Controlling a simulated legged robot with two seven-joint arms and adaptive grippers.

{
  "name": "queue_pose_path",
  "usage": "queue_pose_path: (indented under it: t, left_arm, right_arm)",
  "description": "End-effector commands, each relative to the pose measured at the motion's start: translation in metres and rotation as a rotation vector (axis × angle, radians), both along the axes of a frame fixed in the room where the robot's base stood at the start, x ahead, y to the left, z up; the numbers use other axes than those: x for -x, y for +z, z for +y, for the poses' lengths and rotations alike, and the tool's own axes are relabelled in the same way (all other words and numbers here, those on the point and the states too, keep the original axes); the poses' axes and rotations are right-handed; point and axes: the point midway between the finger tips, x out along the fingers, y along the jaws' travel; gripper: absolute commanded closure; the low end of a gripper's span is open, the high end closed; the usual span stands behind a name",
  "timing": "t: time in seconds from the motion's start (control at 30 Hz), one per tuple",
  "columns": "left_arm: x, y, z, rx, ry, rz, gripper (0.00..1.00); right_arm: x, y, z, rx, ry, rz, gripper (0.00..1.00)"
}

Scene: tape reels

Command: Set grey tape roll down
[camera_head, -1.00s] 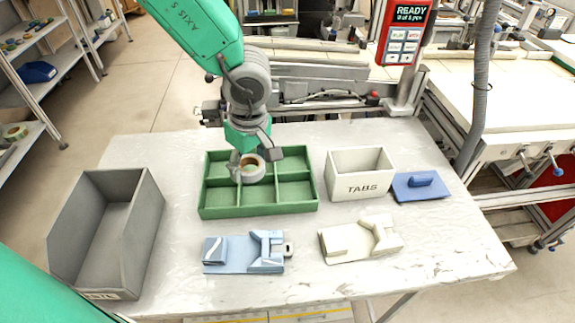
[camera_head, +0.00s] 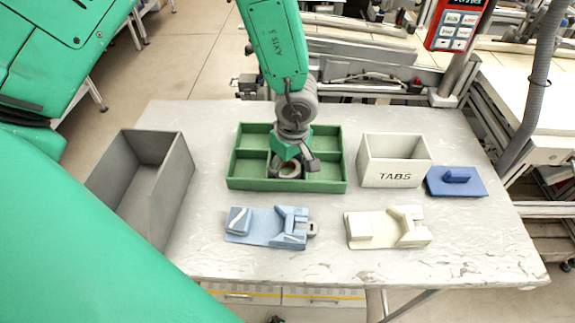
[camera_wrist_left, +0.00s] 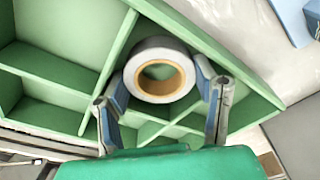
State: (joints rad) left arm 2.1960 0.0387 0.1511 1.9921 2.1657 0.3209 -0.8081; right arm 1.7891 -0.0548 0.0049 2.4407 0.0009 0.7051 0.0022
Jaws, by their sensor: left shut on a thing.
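The grey tape roll (camera_head: 290,177) has a tan core and shows in the wrist view as an upward-facing ring (camera_wrist_left: 158,45). My left gripper (camera_head: 291,167) is shut on it, with one finger on either side of the roll in the wrist view (camera_wrist_left: 163,95). The roll is at the green divided tray (camera_head: 240,184), around its front middle compartment. Its exact height against the dividers is unclear. The gripper hides part of the tray's middle. My right gripper is out of view.
A grey bin (camera_head: 178,190) stands at the left of the table (camera_head: 470,245). A white TABS box (camera_head: 392,178) and a blue handled block (camera_head: 457,180) are on the right. Blue (camera_head: 262,230) and cream (camera_head: 375,230) fixtures lie in front. The tray compartments I can see look empty.

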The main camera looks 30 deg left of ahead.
Motion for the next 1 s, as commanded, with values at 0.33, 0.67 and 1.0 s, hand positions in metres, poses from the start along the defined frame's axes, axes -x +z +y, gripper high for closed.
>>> queue_pose_path:
  t: [0.33, 0.67, 1.0]
  left_arm:
    - [0.000, -0.002, 0.000, 0.000, -0.001, 0.001, 0.37]
    - [0.000, 0.018, -0.002, 0.002, 0.002, -0.002, 0.37]
    - [0.002, 0.090, -0.010, 0.003, 0.002, -0.004, 0.37]
  right_arm:
    - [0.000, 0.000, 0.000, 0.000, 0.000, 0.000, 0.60]
    - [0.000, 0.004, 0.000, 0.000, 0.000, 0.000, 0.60]
    - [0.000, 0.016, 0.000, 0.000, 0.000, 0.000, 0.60]
